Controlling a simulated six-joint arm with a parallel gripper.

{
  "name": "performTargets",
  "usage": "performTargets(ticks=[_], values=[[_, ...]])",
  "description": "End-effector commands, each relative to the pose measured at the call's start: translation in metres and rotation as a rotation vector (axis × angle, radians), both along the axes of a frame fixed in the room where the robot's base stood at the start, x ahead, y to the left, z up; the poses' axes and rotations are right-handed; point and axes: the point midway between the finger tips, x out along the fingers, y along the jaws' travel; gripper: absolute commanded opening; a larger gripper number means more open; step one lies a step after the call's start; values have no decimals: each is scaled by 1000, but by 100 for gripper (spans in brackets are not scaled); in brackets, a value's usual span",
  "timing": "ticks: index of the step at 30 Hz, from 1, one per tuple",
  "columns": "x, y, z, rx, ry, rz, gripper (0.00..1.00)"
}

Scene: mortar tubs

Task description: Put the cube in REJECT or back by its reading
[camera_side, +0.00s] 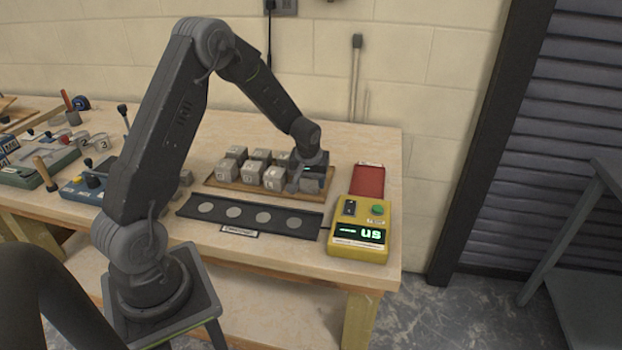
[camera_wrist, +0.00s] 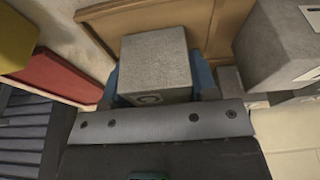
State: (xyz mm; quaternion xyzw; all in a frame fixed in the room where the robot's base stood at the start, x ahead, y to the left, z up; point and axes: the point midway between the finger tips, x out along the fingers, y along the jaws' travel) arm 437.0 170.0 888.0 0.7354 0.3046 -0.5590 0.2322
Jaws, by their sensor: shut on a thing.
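My gripper (camera_side: 309,178) is down at the right end of a wooden tray (camera_side: 212,186) that holds several grey mortar cubes (camera_side: 273,178). It is shut on a grey cube, which shows between blue jaw pads in the wrist view (camera_wrist: 157,66). A round mark shows on the cube's near face. Whether the cube touches the tray I cannot tell. The yellow tester (camera_side: 358,243) stands at the right, its display lit with green characters that look like "us". A red pad or tray (camera_side: 368,181), perhaps REJECT, lies behind the tester; its label is unreadable.
A black strip (camera_side: 250,216) with several pale round spots lies in front of the tray, with a small label plate (camera_side: 240,231) before it. Another cube (camera_wrist: 280,45) is close beside the held one. Other tools and boxes crowd the bench's left side.

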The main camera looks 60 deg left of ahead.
Motion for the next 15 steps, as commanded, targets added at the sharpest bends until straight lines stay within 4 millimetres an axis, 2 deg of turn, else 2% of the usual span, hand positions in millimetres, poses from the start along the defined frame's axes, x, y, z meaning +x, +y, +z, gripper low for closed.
performTargets(ticks=[7, 8, 15], values=[[0, 0, -2, 1, -1, 0, 16], [0, 0, -3, 0, 0, 0, 54], [0, 0, -2, 1, -1, 0, 77]])
